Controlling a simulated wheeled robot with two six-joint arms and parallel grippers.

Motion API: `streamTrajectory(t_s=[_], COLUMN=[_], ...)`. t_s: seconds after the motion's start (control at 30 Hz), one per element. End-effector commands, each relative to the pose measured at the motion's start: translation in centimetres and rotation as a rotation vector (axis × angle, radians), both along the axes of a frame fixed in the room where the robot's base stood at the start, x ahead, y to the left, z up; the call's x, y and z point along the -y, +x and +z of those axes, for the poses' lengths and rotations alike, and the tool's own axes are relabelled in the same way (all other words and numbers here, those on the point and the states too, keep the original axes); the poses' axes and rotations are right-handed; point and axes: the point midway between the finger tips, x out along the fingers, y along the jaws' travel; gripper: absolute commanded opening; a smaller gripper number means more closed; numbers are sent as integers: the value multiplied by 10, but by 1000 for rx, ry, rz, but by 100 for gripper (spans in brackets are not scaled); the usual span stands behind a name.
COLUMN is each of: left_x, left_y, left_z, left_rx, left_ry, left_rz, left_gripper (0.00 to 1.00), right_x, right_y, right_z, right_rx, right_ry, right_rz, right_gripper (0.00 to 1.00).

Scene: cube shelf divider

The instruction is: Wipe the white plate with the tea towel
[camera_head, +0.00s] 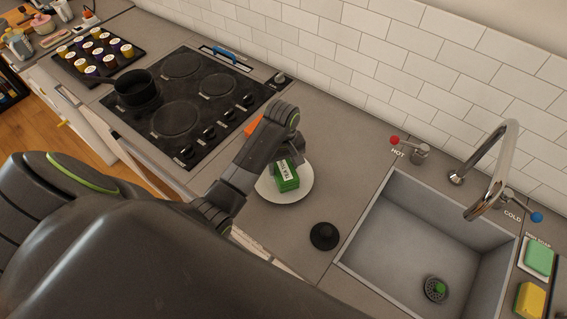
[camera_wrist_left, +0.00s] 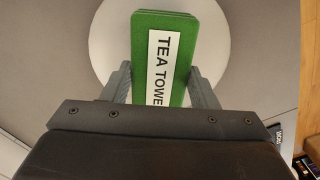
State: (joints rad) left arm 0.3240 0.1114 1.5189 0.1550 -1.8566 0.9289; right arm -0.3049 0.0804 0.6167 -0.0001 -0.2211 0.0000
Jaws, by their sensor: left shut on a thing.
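The white plate (camera_head: 300,188) lies on the grey counter between the cooktop and the sink. The tea towel (camera_head: 288,180) is a green folded block with a white label, over the plate. In the left wrist view the tea towel (camera_wrist_left: 166,60) sits between my two fingers, with the plate (camera_wrist_left: 105,45) behind it. My left gripper (camera_wrist_left: 160,85) is shut on the tea towel. In the head view my left wrist hides part of the plate and the fingers. Whether the towel touches the plate I cannot tell. My right gripper is not in view.
A black round knob-like object (camera_head: 324,236) stands on the counter close to the plate. The sink (camera_head: 410,240) with its tall tap is at the right. The cooktop (camera_head: 190,105) with a black pot (camera_head: 136,90) is at the left. An orange object (camera_head: 253,126) shows behind my wrist.

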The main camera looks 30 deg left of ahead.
Motion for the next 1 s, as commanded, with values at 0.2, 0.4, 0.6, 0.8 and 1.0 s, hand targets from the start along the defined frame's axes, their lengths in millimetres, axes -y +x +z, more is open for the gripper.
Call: streamTrajectory(t_s=[0.2,0.4,0.6,0.8,1.0], left_x=[0,0,0,0,0], left_y=[0,0,0,0,0], left_z=[0,-3,-6,-9,-12], left_rx=[0,0,1,0,-1], left_ry=[0,0,-1,0,-1], left_rz=[0,0,0,0,0], left_gripper=[10,10,10,10,10], right_x=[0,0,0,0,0], right_y=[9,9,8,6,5], right_z=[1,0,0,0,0], right_rx=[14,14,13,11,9], right_ry=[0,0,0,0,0], right_rz=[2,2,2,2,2], right_gripper=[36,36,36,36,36])
